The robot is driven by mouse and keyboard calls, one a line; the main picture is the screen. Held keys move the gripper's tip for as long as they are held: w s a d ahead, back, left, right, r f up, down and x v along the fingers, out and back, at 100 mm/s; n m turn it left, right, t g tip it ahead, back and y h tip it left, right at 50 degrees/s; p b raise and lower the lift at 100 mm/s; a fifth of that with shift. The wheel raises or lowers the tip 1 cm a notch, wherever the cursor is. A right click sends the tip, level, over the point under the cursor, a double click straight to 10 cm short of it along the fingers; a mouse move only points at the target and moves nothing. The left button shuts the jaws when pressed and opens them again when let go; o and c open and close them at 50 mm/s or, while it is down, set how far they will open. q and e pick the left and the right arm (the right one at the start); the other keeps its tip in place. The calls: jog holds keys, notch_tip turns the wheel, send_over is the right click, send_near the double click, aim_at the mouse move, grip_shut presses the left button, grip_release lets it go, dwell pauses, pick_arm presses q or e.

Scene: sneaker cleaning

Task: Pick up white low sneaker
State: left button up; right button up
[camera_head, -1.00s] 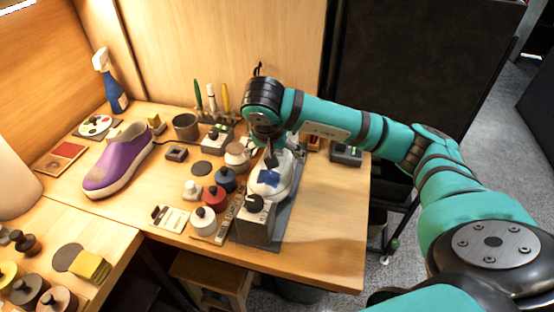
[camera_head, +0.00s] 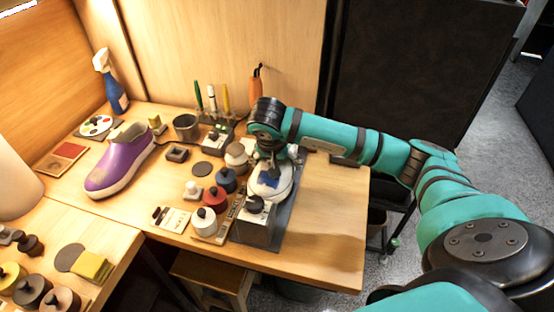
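The white low sneaker (camera_head: 283,187) is on the right part of the table, on a grey stand or tray. It is white with a blue patch on top. My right arm comes in from the right. Its gripper (camera_head: 269,166) points down at the sneaker, directly over or touching it. The dark fingers are small and partly hidden by the wrist, so their opening and any contact are unclear. My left gripper is not in view.
A purple shoe (camera_head: 122,162) lies at the left of the table. Red (camera_head: 214,197) and blue (camera_head: 225,180) lidded jars stand just left of the sneaker. A grey box with a black knob (camera_head: 256,224) is in front. Upright tools (camera_head: 213,101) stand behind. The table's right end is clear.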

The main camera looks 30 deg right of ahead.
jog(key=c, duration=0.6)
jog(key=shift+c, duration=0.2)
jog(key=shift+r, duration=0.1)
